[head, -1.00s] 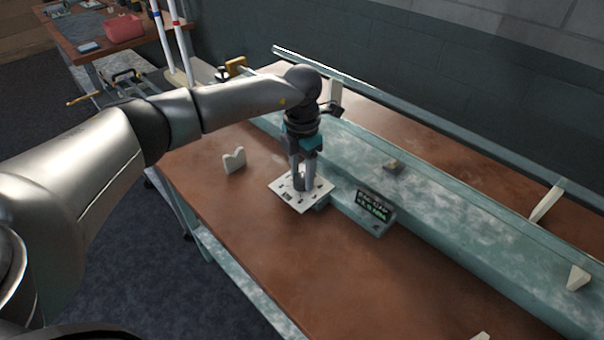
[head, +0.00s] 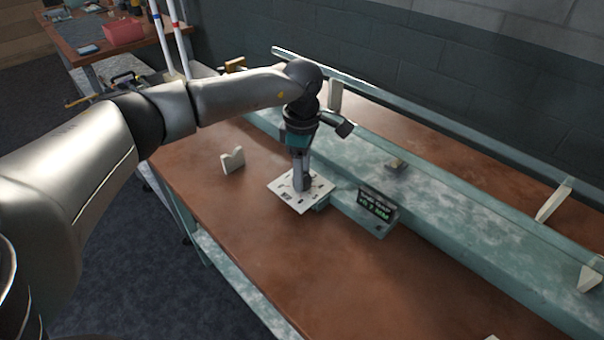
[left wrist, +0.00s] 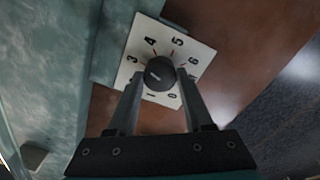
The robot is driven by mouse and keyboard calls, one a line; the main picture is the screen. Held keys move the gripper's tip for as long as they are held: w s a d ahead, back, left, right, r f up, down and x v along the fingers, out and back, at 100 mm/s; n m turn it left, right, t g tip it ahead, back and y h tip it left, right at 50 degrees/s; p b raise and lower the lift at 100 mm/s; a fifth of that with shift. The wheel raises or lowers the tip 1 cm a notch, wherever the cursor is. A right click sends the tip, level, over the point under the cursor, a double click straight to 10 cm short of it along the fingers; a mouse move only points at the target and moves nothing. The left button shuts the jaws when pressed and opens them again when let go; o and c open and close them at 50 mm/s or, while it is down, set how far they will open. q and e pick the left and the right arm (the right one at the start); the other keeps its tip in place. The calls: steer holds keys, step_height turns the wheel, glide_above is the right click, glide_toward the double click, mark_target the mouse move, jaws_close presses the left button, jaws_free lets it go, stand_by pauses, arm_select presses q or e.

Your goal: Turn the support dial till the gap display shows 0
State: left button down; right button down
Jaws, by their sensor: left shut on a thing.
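The support dial is a dark round knob (left wrist: 159,73) on a white square plate (left wrist: 206,58) with printed numbers. In the left wrist view my left gripper (left wrist: 160,80) has one finger on each side of the knob and is shut on it. In the head view the left gripper (head: 301,184) comes down onto the plate (head: 290,200) and hides most of the knob. The gap display (head: 376,206) is a small dark box with green text, just right of the plate. Its text is too blurred to read surely. My right gripper is not in view.
A pale V-notched support (head: 232,161) stands on the brown bench (head: 260,240) left of the plate. A long grey-green beam (head: 440,200) runs behind the display, with several pale supports along it. The bench front is clear.

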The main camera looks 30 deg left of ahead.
arm_select(q)
steer(key=m+b, duration=0.1)
steer(key=m, duration=0.4)
steer(key=shift+m, duration=0.3)
stand_by(0.4)
steer(key=shift+c, duration=1.5)
jaws_free()
step_height(320, 180, up, 15)
steer(key=p, duration=0.1)
steer(key=shift+r+p, duration=0.15)
steer(key=shift+p, duration=0.25)
